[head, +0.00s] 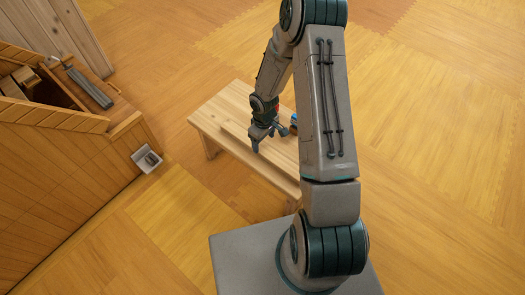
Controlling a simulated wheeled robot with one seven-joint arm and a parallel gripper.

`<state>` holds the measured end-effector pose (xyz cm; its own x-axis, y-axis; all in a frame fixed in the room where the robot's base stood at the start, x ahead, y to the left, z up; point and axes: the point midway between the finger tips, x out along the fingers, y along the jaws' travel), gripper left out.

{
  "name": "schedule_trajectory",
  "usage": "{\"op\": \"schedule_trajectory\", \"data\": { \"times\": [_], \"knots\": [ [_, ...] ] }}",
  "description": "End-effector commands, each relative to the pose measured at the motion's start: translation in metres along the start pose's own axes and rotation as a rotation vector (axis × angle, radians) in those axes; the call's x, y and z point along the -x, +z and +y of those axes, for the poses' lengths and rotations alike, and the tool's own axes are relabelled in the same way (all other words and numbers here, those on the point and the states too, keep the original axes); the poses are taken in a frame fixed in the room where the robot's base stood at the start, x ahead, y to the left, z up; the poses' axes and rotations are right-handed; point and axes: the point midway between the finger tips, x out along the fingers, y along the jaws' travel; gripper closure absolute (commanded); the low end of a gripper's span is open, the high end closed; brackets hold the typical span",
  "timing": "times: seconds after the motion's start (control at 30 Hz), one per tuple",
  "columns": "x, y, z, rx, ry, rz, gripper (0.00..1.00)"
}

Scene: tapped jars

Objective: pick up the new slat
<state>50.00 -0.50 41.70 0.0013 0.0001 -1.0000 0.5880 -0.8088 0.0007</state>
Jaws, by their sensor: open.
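A light wooden board, which looks like the slat (235,132), lies flat along the top of a low wooden bench (207,117). Its colour is close to the bench's, so its edges are hard to make out, and its right part is hidden behind my arm. My gripper (262,145) is open, with its fingers pointing down over the board. I cannot tell from this view whether the fingertips touch the board or hover above it. Nothing shows between the fingers.
A small blue item (294,119) sits behind the gripper, partly hidden by my arm. At left, a large wooden structure (70,160) has an opening and a dark-handled tool (88,88) on top. A small grey tray (147,167) is on its side. Floor beyond the bench is clear.

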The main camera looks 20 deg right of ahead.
Motion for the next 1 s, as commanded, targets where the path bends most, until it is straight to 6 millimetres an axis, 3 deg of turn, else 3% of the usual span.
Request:
{"op": "schedule_trajectory", "data": {
  "times": [0.3,0.53,0.57,0.7,0.77,1.0],
  "knots": [
    [-0.046,-0.003,-0.004,0.000,-0.001,-0.002,0.29],
    [-0.047,-0.003,-0.004,-0.001,0.000,-0.001,0.29],
    [-0.047,-0.003,-0.004,-0.001,0.000,-0.001,0.32],
    [-0.047,-0.003,-0.004,-0.001,0.000,-0.001,0.71],
    [-0.047,-0.003,-0.004,-0.001,0.000,-0.001,0.85],
    [-0.046,-0.003,-0.004,0.000,0.000,0.000,0.85]
  ]
}}
